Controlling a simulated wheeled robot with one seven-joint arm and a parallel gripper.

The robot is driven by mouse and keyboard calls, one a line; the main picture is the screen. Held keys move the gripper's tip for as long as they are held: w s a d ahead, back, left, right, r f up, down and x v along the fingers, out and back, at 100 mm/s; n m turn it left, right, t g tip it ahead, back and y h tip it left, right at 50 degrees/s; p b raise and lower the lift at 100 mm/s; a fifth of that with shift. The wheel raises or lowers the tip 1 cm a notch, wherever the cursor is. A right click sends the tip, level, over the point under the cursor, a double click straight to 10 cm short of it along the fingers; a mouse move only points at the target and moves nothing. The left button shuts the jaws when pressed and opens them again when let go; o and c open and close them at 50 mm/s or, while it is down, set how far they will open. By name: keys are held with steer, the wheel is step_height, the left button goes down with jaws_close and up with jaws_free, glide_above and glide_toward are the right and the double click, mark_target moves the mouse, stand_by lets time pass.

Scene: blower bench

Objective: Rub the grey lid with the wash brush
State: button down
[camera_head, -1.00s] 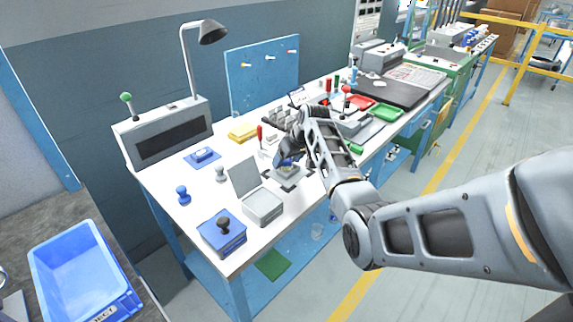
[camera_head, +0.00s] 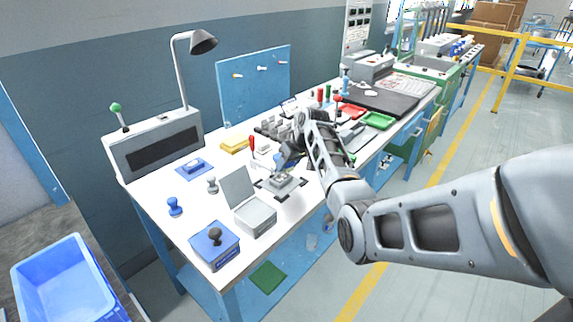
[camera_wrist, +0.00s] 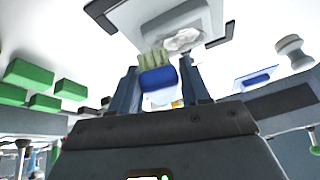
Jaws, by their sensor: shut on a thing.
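My gripper (camera_wrist: 158,88) is shut on the wash brush (camera_wrist: 157,78), which has a blue back and pale yellow-green bristles. The grey lid (camera_wrist: 160,24) lies just past the bristles in the wrist view, with a mottled whitish patch (camera_wrist: 183,40) near its edge. The bristle tips are close to the lid's edge; I cannot tell if they touch it. In the head view the lid (camera_head: 284,187) lies flat on the white bench between black corner marks. There my gripper (camera_head: 284,163) is at its far side, and the brush is mostly hidden.
A red-handled tool (camera_head: 252,146), a yellow block (camera_head: 235,145) and a dark rack (camera_head: 272,128) are behind. The front bench edge is clear.

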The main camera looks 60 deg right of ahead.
step_height(320, 180, up, 2)
steer(key=shift+r+p, duration=0.25)
steer(key=shift+p, duration=0.75)
steer(key=shift+r, duration=1.75)
steer(key=shift+r, duration=0.1)
steer(key=shift+r, duration=1.4)
